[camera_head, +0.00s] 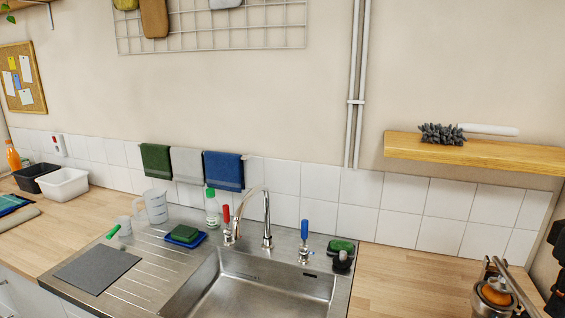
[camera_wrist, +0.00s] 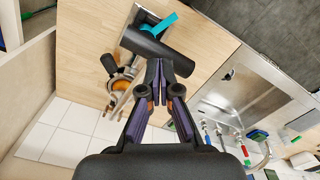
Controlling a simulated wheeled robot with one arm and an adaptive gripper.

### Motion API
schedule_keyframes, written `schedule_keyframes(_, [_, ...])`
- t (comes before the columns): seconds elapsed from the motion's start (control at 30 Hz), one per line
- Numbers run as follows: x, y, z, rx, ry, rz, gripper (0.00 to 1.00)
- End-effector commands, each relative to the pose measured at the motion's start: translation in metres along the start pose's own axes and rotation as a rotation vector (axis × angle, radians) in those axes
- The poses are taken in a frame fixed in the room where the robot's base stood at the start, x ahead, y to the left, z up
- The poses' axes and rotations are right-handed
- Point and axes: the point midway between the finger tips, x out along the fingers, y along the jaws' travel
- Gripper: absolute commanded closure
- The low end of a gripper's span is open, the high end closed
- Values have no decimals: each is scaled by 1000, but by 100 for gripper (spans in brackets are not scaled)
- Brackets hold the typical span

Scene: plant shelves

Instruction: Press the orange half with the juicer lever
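The metal juicer (camera_head: 480,302) stands at the lower right of the head view, cut off by the bottom edge. An orange half (camera_head: 494,293) sits in it, cut side not clearly visible. Its metal lever (camera_head: 517,287) slants over the right side of the orange. In the wrist view the orange half (camera_wrist: 127,86) shows left of my gripper (camera_wrist: 161,66), with a black knob (camera_wrist: 108,63) beside it. My gripper's fingertips are together with nothing seen between them. They are apart from the juicer. In the head view only dark arm parts show at the right edge.
A black cylinder with a teal part (camera_wrist: 158,47) lies beyond my fingertips. The sink (camera_head: 265,285) with its faucet is left of the juicer. A wooden shelf (camera_head: 470,153) with a brush hangs above. The counter between sink and juicer (camera_head: 405,280) is clear.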

Motion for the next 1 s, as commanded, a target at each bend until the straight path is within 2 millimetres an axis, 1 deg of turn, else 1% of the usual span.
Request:
schedule_keyframes(0.27, [3,0,0,0,0,0,100])
schedule_keyframes(1.0, [21,0,0,0,0,0,100])
